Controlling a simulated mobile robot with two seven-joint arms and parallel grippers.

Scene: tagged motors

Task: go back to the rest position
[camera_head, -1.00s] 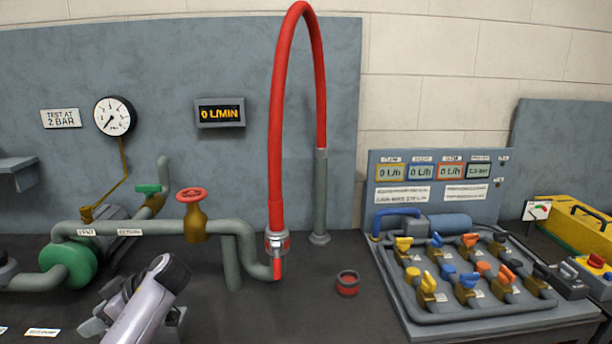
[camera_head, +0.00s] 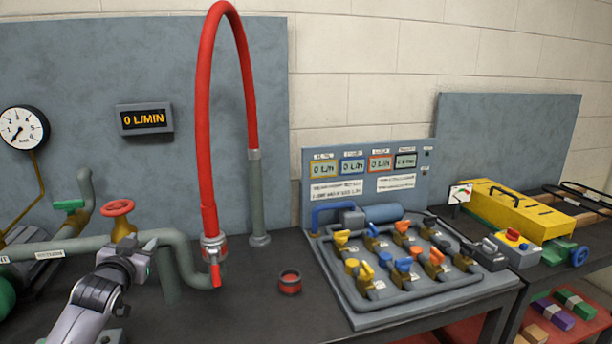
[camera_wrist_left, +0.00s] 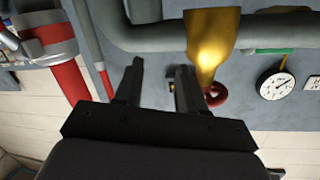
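My left arm comes in at the lower left of the head view, in front of the grey pipework. Its gripper (camera_head: 132,262) is close to the pipe below the red handwheel (camera_head: 117,208). In the left wrist view the two dark fingers (camera_wrist_left: 158,85) stand apart with nothing between them, so the gripper is open and empty. A brass valve body (camera_wrist_left: 212,45) and the red handwheel (camera_wrist_left: 215,95) show beyond the fingers. My right gripper is in neither view.
A red hose (camera_head: 206,130) arches down to a coupling on the pipe. A small red cap (camera_head: 290,282) lies on the dark bench (camera_head: 245,315). A valve panel (camera_head: 400,313) stands to the right, then a yellow case (camera_head: 530,215). A gauge (camera_head: 22,127) hangs at left.

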